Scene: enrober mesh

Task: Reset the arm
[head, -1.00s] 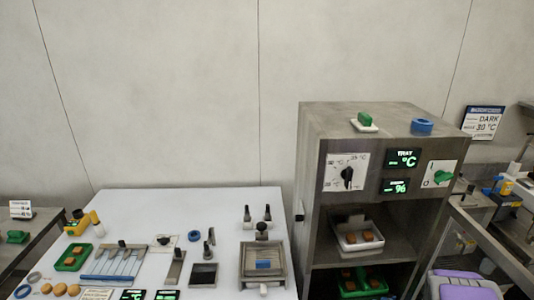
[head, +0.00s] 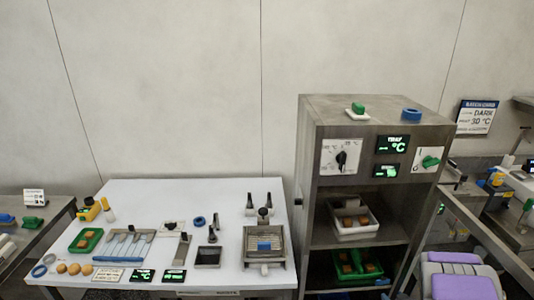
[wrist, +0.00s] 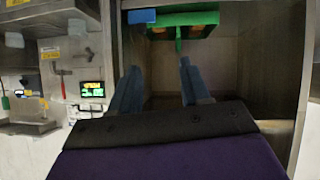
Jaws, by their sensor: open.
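My gripper (wrist: 158,88) shows in the wrist view with its two blue-grey fingers apart and nothing between them. Beyond the fingers is the inside of a grey metal compartment, with a green part (wrist: 185,20) at the top of the picture. I cannot tell how far the fingers are from it. In the head view, a purple and light grey part of my own body shows at the bottom right; the fingers are not seen there.
A metal cabinet (head: 312,130) stands right of centre, with a white tray (head: 357,232) and a green tray (head: 345,275) on its shelves. A white table (head: 130,190) at left holds tools and a green tray (head: 86,240). A metal rail (head: 485,235) runs at right.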

